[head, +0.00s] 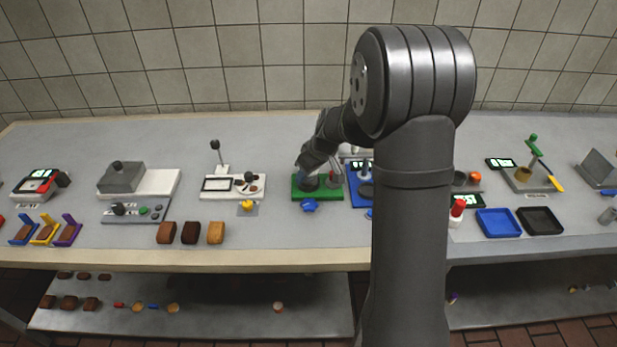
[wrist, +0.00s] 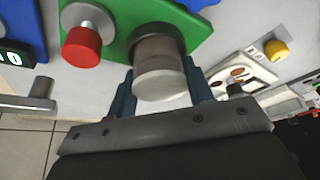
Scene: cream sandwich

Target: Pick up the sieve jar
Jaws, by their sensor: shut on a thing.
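A grey metal cylinder, which looks like the sieve jar (wrist: 160,76), is between the two blue fingers of my gripper (wrist: 160,88) in the wrist view. My gripper is shut on it. Its far end is dark and lies over the green base (wrist: 115,22); I cannot tell whether it touches the base. In the head view my gripper (head: 309,172) is low over the left part of the green base (head: 318,195), and the arm partly hides the jar.
A red knob (wrist: 82,47) on a grey disc is beside the jar on the green base. A blue item (head: 310,206) lies in front of the base. A blue board (head: 358,200) adjoins on the right. A white plate station (head: 233,194) is to the left.

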